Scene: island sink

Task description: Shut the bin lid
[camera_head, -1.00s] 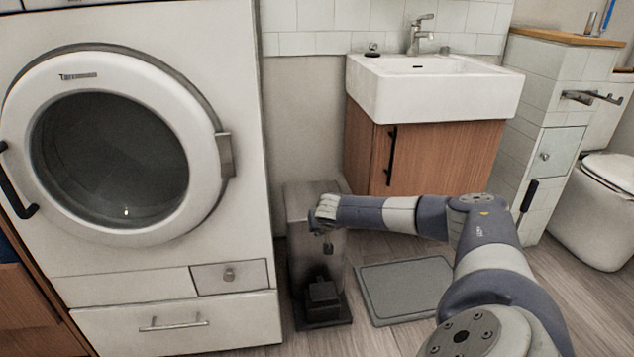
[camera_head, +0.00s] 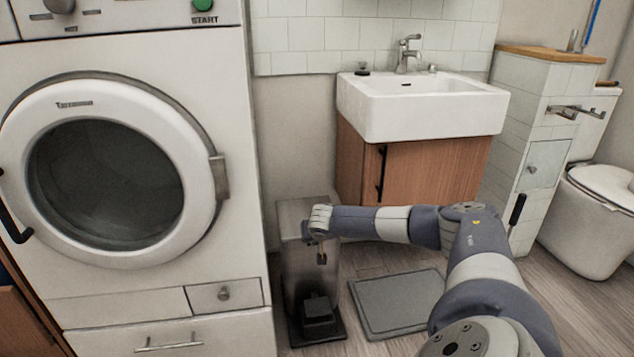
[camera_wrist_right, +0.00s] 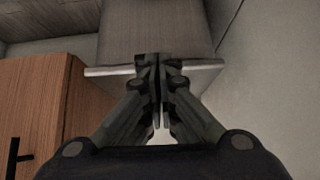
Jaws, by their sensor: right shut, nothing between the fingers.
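The bin (camera_head: 296,270) is a tall brushed-metal box with a black pedal and base, standing on the floor between the washing machine and the sink cabinet. Its lid (camera_head: 292,207) looks down or nearly so in the head view; I cannot tell if a small gap remains. My right gripper (camera_head: 321,259) is shut and empty, fingers pointing down by the bin's upper front. In the right wrist view, the shut fingertips (camera_wrist_right: 157,58) overlap a pale metal rim and the grey lid surface (camera_wrist_right: 152,28); contact is unclear. My left gripper is not in view.
The washing machine (camera_head: 235,120) stands close on the bin's left. The wooden sink cabinet (camera_head: 430,170) with a black handle is behind and right. A grey mat (camera_head: 398,302) lies on the floor right of the bin. A toilet (camera_head: 590,225) stands far right.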

